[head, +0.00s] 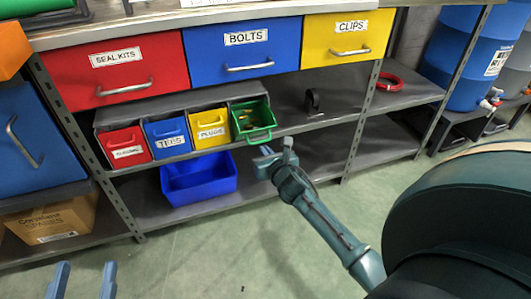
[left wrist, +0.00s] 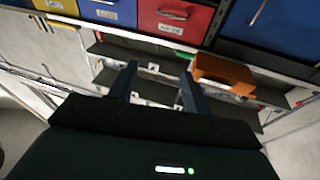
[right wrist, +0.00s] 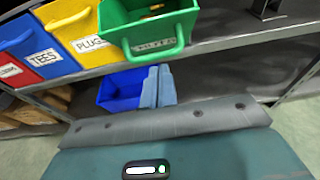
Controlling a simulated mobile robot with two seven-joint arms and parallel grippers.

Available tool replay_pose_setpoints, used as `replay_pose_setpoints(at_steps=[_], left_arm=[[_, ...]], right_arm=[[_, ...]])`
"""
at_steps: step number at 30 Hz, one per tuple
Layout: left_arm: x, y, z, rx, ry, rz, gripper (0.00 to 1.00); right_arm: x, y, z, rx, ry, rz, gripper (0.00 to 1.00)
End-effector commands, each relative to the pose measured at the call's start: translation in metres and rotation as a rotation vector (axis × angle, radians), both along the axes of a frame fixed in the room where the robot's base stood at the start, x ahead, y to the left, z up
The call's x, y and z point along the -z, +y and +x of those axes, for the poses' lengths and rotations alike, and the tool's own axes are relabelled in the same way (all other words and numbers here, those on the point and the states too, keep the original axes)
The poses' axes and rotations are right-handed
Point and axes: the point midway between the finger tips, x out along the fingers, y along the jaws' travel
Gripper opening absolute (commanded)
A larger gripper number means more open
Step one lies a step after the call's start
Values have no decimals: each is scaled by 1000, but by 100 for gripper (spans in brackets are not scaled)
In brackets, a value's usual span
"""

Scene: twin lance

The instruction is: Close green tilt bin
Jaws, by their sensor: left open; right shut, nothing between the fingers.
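The green tilt bin (head: 262,112) is the rightmost of a row of tilt bins on the shelf. It is tilted out, and small tan items show inside it. In the right wrist view the green bin (right wrist: 120,25) has its front handle and label facing me. My right gripper (head: 267,162) is shut and empty, below and in front of the green bin, apart from it; its fingers (right wrist: 158,85) show below the bin's handle. My left gripper (head: 82,280) is open and empty at the bottom left, far from the bins; it also shows in the left wrist view (left wrist: 159,84).
Red (head: 124,146), blue (head: 167,134) and yellow (head: 209,128) tilt bins sit left of the green one, upright. A blue open bin (head: 199,182) is on the lower shelf. Large drawers are above. A black bracket-like object (head: 312,102) stands right of the green bin, with clear shelf between.

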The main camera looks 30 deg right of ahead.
Motion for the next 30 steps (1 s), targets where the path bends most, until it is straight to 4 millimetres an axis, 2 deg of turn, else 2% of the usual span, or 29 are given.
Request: replay_pose_setpoints(at_steps=[14, 22, 27, 30], left_arm=[[-5, 0, 0, 3, -6, -5, 49], [-19, 1, 0, -7, -23, 41, 49], [-4, 3, -2, -19, 2, 75, 49], [-3, 5, -2, -25, 5, 90, 49]], right_arm=[[-3, -1, 4, -1, 2, 1, 0], [-13, -1, 3, -1, 33, 6, 0], [-12, 0, 2, -1, 48, 11, 0], [-13, 0, 2, -1, 56, 13, 0]])
